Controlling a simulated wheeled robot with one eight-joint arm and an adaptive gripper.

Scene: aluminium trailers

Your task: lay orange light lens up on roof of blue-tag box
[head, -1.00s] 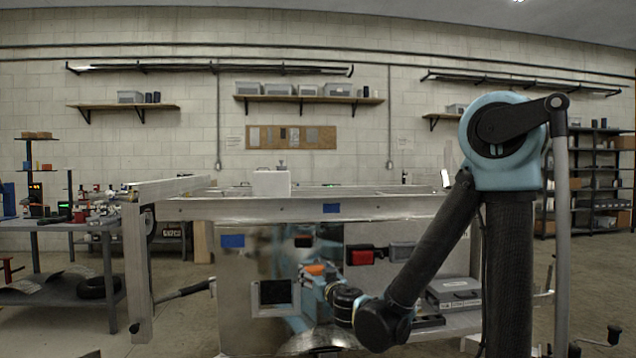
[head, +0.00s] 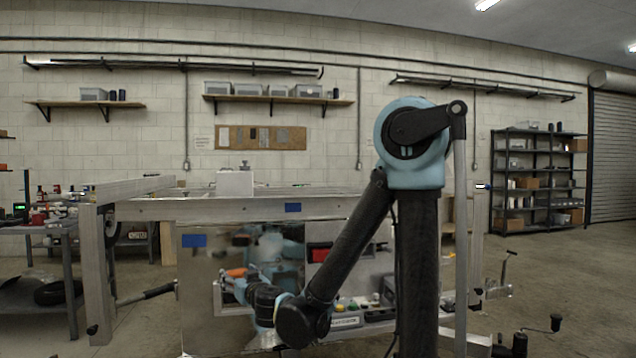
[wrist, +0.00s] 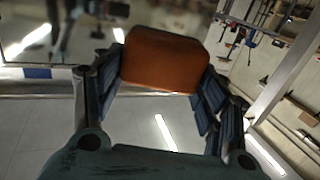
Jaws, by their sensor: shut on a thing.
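My gripper (wrist: 160,95) is shut on the orange light (wrist: 165,60), which sits between its two fingers in the wrist view. In the head view the orange light (head: 237,272) shows small at the end of my arm, in front of a shiny metal box (head: 205,300). A blue tag (head: 194,240) is on that box's upper left face. Another blue tag (head: 292,207) is on the long aluminium rail above. The light's lens direction is unclear. The box's roof is not clearly visible from this low view.
A white block (head: 235,183) stands on top of the aluminium frame (head: 150,209). A red light (head: 320,252) and a tray of small coloured parts (head: 350,318) are partly behind my arm. A cluttered bench (head: 40,229) stands left. Open floor (head: 560,290) lies right.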

